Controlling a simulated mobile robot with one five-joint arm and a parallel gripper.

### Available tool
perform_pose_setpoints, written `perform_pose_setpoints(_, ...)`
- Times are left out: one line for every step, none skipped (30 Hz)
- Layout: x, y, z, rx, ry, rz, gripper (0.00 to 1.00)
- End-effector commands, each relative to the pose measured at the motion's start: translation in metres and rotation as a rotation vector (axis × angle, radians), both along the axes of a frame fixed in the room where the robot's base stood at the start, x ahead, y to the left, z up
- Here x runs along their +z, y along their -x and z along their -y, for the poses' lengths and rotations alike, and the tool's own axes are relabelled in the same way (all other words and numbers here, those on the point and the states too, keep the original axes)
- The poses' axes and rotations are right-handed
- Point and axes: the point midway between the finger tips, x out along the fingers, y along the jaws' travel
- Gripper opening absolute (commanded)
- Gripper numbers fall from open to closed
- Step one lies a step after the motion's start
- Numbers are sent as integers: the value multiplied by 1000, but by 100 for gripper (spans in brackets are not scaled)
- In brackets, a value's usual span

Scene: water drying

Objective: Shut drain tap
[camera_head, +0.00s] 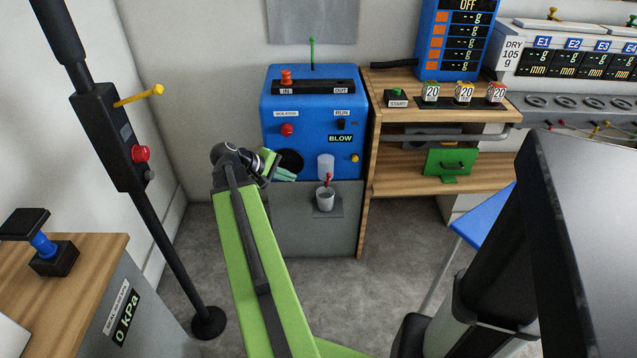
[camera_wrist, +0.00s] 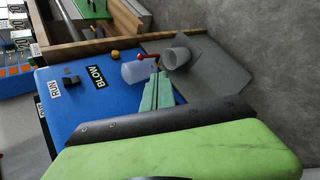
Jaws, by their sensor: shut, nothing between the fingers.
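The drain tap has a small red handle (camera_head: 327,179), below a translucent white bowl (camera_head: 325,164) on the front of a blue machine (camera_head: 302,92). In the wrist view, which is turned sideways, the red handle (camera_wrist: 147,58) sits between the white bowl (camera_wrist: 137,71) and a grey cup (camera_wrist: 178,57). My gripper (camera_head: 287,175), with pale green fingers, is left of the tap in the head view and apart from it. In the wrist view my gripper (camera_wrist: 160,78) is shut and empty, its tips appearing close to the tap.
The grey cup (camera_head: 325,199) stands on a small shelf under the tap. The machine has a red isolator knob (camera_head: 287,130), a RUN switch and a lit BLOW sign. A wooden shelf unit (camera_head: 400,178) stands close on the right. The grey floor in front is clear.

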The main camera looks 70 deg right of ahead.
Motion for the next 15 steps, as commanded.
perform_pose_setpoints(1, 0, 0, -1, 0, 1, 0)
perform_pose_setpoints(1, 0, 0, -1, 0, 1, 0)
perform_pose_setpoints(1, 0, 0, -1, 0, 1, 0)
perform_pose_setpoints(1, 0, 0, -1, 0, 2, 0)
perform_pose_setpoints(1, 0, 0, -1, 0, 2, 0)
perform_pose_setpoints(-1, 1, 1, -1, 0, 2, 0)
perform_pose_setpoints(-2, 2, 2, -1, 0, 2, 0)
perform_pose_setpoints(-5, 3, 4, -2, 0, 3, 0)
perform_pose_setpoints(-9, 4, 6, -2, 0, 3, 0)
perform_pose_setpoints(-13, 6, 9, -3, 0, 3, 0)
perform_pose_setpoints(-17, 8, 12, -3, 0, 3, 0)
perform_pose_setpoints(-23, 12, 17, -4, 0, 4, 0)
perform_pose_setpoints(-28, 14, 21, -3, 0, 3, 0)
perform_pose_setpoints(-33, 17, 25, -3, 0, 3, 0)
perform_pose_setpoints(-39, 21, 30, -3, 0, 3, 0)
